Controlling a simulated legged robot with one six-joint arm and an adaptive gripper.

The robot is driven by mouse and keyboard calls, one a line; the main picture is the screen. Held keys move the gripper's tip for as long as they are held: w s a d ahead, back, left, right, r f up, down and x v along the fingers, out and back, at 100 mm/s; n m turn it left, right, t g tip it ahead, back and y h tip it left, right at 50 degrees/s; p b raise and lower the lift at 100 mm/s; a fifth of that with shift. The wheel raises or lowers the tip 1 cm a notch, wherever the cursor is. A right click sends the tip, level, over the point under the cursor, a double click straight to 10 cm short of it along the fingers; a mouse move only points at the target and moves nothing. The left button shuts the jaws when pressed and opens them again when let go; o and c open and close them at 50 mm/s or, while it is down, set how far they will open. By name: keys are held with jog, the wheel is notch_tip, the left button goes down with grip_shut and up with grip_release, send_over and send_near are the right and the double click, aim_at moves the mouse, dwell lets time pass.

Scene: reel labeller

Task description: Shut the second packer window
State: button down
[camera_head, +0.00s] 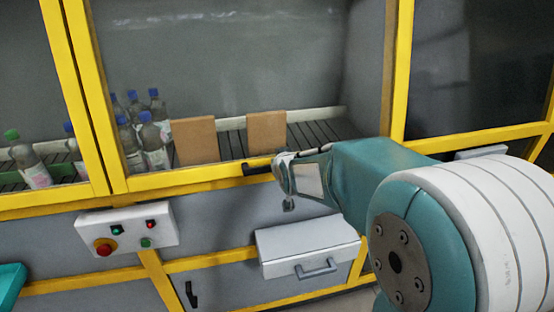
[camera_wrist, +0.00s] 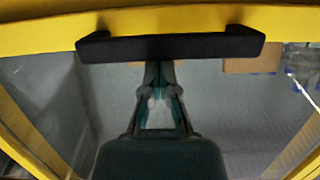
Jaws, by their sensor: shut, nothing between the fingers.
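The yellow-framed packer window (camera_head: 235,60) fills the middle of the head view; its bottom rail runs behind my gripper. I cannot tell whether it is flush with the machine frame. Its black bar handle (camera_head: 257,168) sits on the bottom rail, partly hidden by my gripper. In the wrist view the handle (camera_wrist: 170,47) spans the top, against the yellow rail. My gripper (camera_head: 283,165) is at the right end of the handle in the head view. In the wrist view its fingertips (camera_wrist: 160,68) are together and empty, just below the handle; I cannot tell whether they touch it.
Behind the glass, bottles (camera_head: 150,130) and two brown boxes (camera_head: 194,141) stand on a roller conveyor. Below are a control box (camera_head: 126,229) with buttons, a white drawer-like box (camera_head: 308,245) and a lower black handle (camera_head: 191,294). Another dark window (camera_head: 470,65) is at right.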

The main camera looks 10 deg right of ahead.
jog(key=shift+s+f, duration=0.15)
jog(key=shift+f, duration=0.15)
jog(key=r, duration=0.4)
jog(key=shift+w+r, duration=0.3)
jog(key=shift+r, duration=0.05)
jog(key=v, duration=0.9)
jog(key=s+f+g, duration=0.3)
jog(key=s, duration=0.9)
jog(key=s+f+g, duration=0.3)
jog(key=s, duration=0.9)
jog(key=shift+f+g, duration=0.2)
jog(key=shift+g, duration=0.2)
